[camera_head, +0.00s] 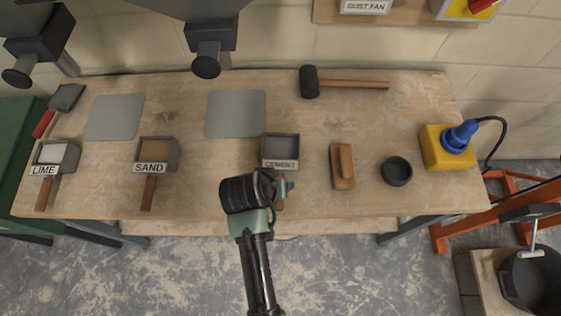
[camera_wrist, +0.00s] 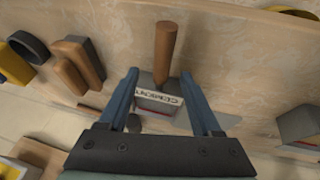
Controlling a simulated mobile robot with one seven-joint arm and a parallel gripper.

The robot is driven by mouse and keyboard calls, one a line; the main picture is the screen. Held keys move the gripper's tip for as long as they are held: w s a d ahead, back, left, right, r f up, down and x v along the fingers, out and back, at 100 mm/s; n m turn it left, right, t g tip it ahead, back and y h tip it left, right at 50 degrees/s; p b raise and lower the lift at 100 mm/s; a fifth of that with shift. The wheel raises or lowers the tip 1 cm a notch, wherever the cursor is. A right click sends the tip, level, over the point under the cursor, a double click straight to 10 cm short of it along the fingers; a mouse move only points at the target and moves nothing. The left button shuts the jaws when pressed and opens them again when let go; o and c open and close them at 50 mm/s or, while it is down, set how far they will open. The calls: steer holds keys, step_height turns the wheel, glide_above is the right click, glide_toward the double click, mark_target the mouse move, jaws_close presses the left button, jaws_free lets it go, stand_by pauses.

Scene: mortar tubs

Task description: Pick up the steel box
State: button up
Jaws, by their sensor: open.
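Three open-topped metal boxes with wooden handles stand on the wooden bench, labelled LIME (camera_head: 55,156), SAND (camera_head: 158,153) and CEMENT (camera_head: 281,148). No label says which is the steel box. The CEMENT box looks grey inside; the SAND box looks filled with tan material and the LIME box with pale material. My gripper (camera_head: 287,187) is over the front of the CEMENT box, partly hiding its handle. In the wrist view my gripper (camera_wrist: 160,78) is open, with the CEMENT box (camera_wrist: 158,101) and its wooden handle (camera_wrist: 166,50) showing between the fingers. I cannot tell whether they touch.
A wooden float (camera_head: 343,166) and a black round dish (camera_head: 396,171) lie right of the CEMENT box. A mallet (camera_head: 345,84) lies behind. Two grey plates (camera_head: 236,114) lie flat, and a blue-and-yellow device (camera_head: 448,147) stands at the right end. Dark hoppers (camera_head: 210,48) overhang the back.

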mark_target(280, 174)
steer(key=x, duration=0.5)
steer(key=shift+a, duration=0.1)
jaws_close()
stand_by(0.3)
stand_by(0.9)
steer(key=shift+r, duration=0.1)
